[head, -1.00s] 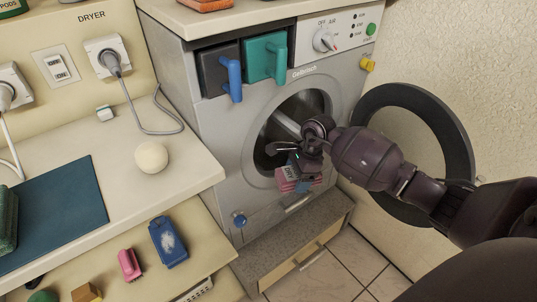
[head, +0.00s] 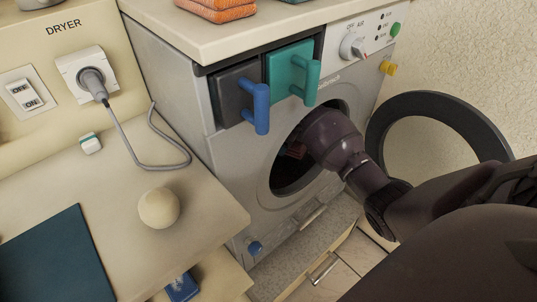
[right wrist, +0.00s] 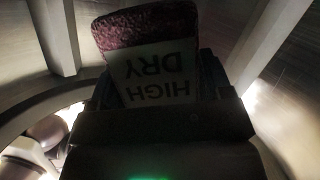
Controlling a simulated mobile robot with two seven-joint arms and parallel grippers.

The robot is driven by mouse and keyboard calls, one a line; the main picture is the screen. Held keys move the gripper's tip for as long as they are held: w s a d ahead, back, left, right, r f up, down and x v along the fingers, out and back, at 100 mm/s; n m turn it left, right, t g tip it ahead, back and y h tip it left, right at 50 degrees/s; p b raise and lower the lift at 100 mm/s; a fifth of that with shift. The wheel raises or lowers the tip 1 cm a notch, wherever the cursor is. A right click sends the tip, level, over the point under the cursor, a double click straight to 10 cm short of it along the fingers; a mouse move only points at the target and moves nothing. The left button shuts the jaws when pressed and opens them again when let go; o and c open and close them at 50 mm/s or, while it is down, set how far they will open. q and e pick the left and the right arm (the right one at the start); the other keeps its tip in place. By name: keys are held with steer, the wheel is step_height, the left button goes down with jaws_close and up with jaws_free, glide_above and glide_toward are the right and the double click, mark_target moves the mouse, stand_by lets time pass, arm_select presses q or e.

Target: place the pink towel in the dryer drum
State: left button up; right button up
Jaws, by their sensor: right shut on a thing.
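The dryer drum (head: 290,172) is open, and my right arm reaches in through its round opening. In the right wrist view my right gripper (right wrist: 158,98) is inside the drum, shut on the pink towel (right wrist: 150,24). The towel looks dark in the dim light and carries a white label reading HIGH DRY, upside down. Drum walls and ribs show around it. In the head view only a small dim part of the towel shows inside the opening; my gripper is mostly hidden by the dark. My left gripper is not in view.
The open round door (head: 440,102) stands to the right of the opening, close beside my right arm. A pale ball (head: 158,208) and a teal mat (head: 45,262) lie on the counter. Blue and teal drawer handles project above the opening.

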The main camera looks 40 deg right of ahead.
steer(key=shift+w+f, duration=0.1)
steer(key=shift+w, duration=0.05)
steer(key=b, duration=0.2)
glide_above(281, 167)
steer(key=f, duration=0.5)
steer(key=shift+s+d+f, duration=0.2)
steer(key=shift+s+f, duration=0.05)
steer(key=shift+s, duration=0.1)
steer(key=shift+w+f, duration=0.1)
steer(key=shift+f, duration=0.45)
step_height(281, 167, down, 3)
steer(key=shift+f+b, duration=0.15)
steer(key=shift+b, duration=0.45)
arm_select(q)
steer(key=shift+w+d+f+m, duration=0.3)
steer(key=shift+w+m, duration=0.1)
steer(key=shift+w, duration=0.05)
arm_select(e)
steer(key=o, duration=1.1)
steer(key=shift+c, duration=0.2)
